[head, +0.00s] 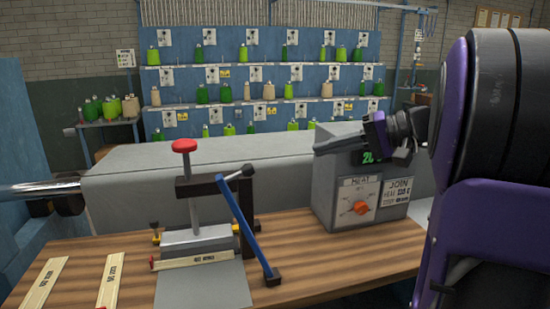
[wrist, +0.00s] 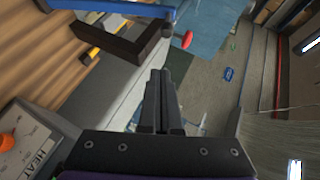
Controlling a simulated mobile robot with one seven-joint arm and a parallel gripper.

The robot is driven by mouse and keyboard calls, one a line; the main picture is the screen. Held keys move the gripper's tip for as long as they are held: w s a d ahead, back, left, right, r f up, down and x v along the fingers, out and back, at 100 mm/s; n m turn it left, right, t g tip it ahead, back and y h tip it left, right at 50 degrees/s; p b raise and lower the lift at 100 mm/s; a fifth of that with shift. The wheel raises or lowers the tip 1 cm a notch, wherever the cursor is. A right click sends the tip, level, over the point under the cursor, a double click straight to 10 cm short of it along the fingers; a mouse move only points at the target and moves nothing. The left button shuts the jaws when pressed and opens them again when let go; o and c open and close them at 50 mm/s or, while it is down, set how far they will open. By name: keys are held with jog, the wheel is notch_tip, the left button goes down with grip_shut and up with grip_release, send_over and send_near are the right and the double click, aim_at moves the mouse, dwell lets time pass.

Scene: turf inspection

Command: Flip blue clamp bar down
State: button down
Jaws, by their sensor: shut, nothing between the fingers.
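The blue clamp bar (head: 246,227) slants from a dark joint at the clamp's top down right to a dark end near the bench top. The clamp (head: 208,187) has a dark top arm, a metal post and a red knob (head: 184,146). In the wrist view part of the blue bar (wrist: 110,8) crosses the top edge, beside the dark frame (wrist: 130,45) and the red knob (wrist: 187,40). My gripper (head: 318,149) is shut and empty, above the grey heat box, right of the clamp and apart from it. Its fingers (wrist: 160,74) show in the wrist view.
The heat box (head: 340,195) with an orange dial stands right of the clamp. A long grey beam (head: 140,165) runs behind. Labelled strips (head: 108,287) lie on the wooden bench (head: 330,255) at left; one lies at the clamp's base. Blue shelves (head: 260,70) with bottles stand behind.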

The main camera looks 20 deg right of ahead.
jog(key=shift+w+d+r, duration=0.2)
jog(key=shift+d+r, duration=0.05)
jog(key=shift+r, duration=0.1)
jog(key=s+a+x, duration=0.1)
jog(key=s+x, duration=0.1)
jog(key=x, duration=1.1)
jog(key=shift+a, duration=0.2)
jog(key=shift+a, duration=0.15)
